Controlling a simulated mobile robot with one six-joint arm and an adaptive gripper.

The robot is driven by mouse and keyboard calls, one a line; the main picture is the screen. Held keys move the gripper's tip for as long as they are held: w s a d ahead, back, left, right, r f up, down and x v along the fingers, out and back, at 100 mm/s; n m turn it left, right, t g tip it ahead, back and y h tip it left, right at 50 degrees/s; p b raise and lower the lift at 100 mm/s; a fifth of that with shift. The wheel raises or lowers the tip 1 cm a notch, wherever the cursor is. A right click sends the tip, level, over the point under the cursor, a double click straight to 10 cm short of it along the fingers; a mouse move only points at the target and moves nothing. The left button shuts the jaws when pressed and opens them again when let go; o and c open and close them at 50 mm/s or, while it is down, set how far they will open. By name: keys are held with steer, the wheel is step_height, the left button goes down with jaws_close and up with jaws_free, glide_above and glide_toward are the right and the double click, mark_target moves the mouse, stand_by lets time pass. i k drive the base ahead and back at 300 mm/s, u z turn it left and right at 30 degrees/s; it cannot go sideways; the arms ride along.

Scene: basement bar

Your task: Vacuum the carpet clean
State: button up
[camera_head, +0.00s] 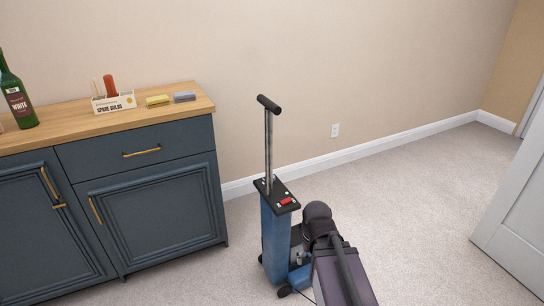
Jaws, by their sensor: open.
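An upright vacuum cleaner (275,243) stands on the carpet (420,210), right of the cabinet. It has a blue body, a dark top panel with a red switch (286,201) and a small green button, and a tall metal stem with a black T-shaped handle (269,104). Its low blue base and dark wheels show partly at the bottom. Dark parts of what looks like my arm stand in front of its right side and hide some of the base. I cannot make out my gripper's fingers. The carpet is pale, and I see no clear dirt on it.
A dark blue cabinet (150,215) with a wooden top stands at left, holding a green wine bottle (15,95), a small box (113,103) and yellow and blue-grey sponges. A white door (515,215) stands at right. Open carpet lies between vacuum and door.

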mark_target(275, 218)
steer(key=z, duration=1.55)
steer(key=i, duration=1.6)
steer(key=u, duration=0.3)
